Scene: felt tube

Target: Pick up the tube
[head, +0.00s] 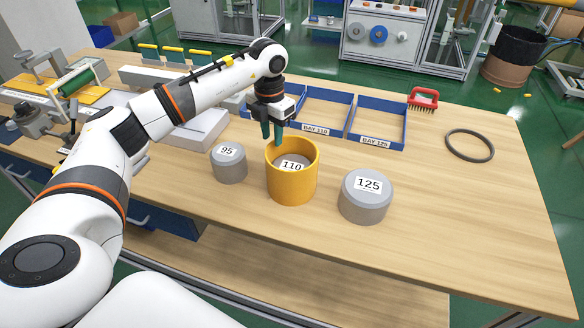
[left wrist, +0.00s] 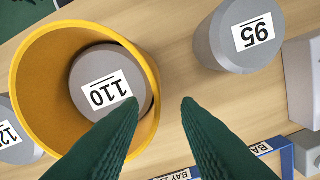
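The yellow-orange tube (head: 291,188) stands upright on the bench, around a grey cylinder labelled 110 (head: 292,164) whose top sits below the tube's rim. In the left wrist view the tube (left wrist: 38,62) and the 110 cylinder (left wrist: 85,72) are seen from above. My left gripper (head: 271,140) points down at the tube's back-left rim. In the left wrist view its green fingers (left wrist: 158,101) are apart with nothing held, and the rim passes between them in the picture. I cannot tell whether they touch it. My right gripper is not in view.
Grey cylinders labelled 95 (head: 229,166) and 125 (head: 365,198) stand either side of the tube. Blue-edged bays (head: 377,148) lie behind. A red brush (head: 423,98) and a dark ring (head: 469,145) are at the right. The front right of the bench is clear.

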